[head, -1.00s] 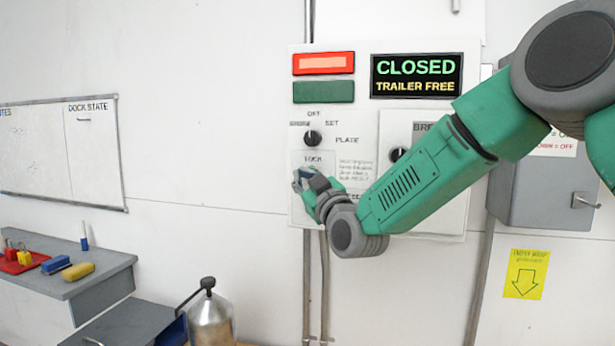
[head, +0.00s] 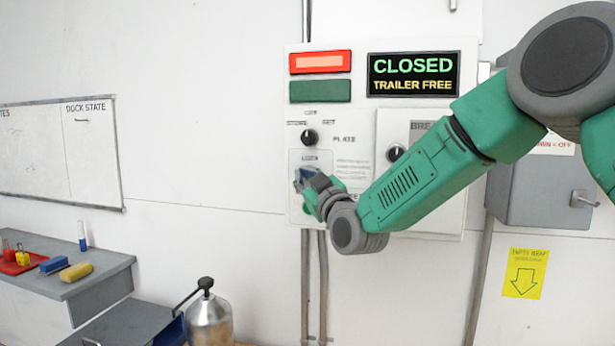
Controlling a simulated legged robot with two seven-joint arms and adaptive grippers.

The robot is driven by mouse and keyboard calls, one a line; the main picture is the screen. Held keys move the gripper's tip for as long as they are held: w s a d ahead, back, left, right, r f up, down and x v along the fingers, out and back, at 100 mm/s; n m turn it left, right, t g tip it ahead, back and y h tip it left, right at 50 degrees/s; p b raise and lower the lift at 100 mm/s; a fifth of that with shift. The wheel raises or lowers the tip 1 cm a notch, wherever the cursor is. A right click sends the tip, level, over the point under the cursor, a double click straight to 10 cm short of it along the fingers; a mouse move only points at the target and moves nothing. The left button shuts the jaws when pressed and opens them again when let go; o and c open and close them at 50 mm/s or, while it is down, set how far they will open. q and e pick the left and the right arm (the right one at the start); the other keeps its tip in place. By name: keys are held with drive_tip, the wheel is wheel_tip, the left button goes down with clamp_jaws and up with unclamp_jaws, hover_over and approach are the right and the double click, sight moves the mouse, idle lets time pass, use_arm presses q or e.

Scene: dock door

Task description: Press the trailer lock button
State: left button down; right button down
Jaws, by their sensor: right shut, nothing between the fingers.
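The control panel (head: 297,128) is on the wall, with a red lamp (head: 320,62) that looks lit and a dark green lamp (head: 320,91) below it. Its display (head: 413,76) reads CLOSED, TRAILER FREE. A black selector knob (head: 309,137) sits under the lamps. Below the knob is a small label (head: 310,157) that seems to read LOCK. My right gripper (head: 301,178) is shut and empty, in front of the panel just below this label. It hides the lock button, so I cannot tell whether it touches it. My left gripper is not in view.
A grey box with a handle (head: 507,200) is at the right, above a yellow arrow sign (head: 525,273). A second black knob (head: 395,154) is near my forearm. At lower left are a grey bench (head: 105,268) and a metal cylinder (head: 210,322).

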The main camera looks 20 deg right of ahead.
drive_tip(key=shift+d, duration=0.3)
drive_tip(key=shift+a, duration=0.15)
drive_tip(key=shift+s+a, duration=0.3)
drive_tip(key=shift+s+a+b, duration=0.1)
drive_tip(key=shift+s+b, duration=0.2)
drive_tip(key=shift+s, duration=0.2)
drive_tip(key=shift+f, duration=0.1)
drive_tip(key=shift+s+a+b, duration=0.3)
drive_tip(key=shift+s+a, duration=0.45)
drive_tip(key=shift+s, duration=0.3)
drive_tip(key=shift+s+a+b, duration=0.25)
drive_tip(key=shift+s+a, duration=0.45)
drive_tip(key=shift+s, duration=0.35)
